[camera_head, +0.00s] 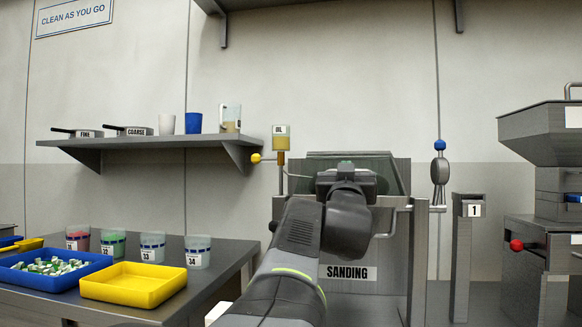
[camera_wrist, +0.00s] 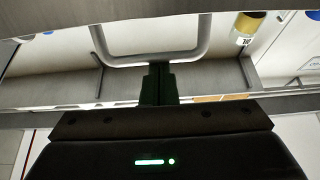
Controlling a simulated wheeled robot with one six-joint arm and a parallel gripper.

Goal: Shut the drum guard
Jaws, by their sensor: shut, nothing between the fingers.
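The sanding machine (camera_head: 348,290), labelled SANDING, stands at the middle right of the head view. A greenish see-through panel, which looks like the drum guard (camera_head: 392,168), shows at its top behind my gripper and appears tilted back. My gripper (camera_head: 346,176) is in front of this panel and hides much of it. In the wrist view my gripper's dark green fingers (camera_wrist: 158,82) are together with nothing between them. Their tips overlap the lower bar of a grey U-shaped handle (camera_wrist: 202,42). I cannot tell if they touch it.
A yellow oil cup (camera_head: 281,137) stands at the machine's left. A lever with a blue knob (camera_head: 440,145) and a post marked 1 (camera_head: 461,250) stand right. A table with a yellow tray (camera_head: 133,284) and a blue tray (camera_head: 20,268) is left, below a wall shelf (camera_head: 150,142).

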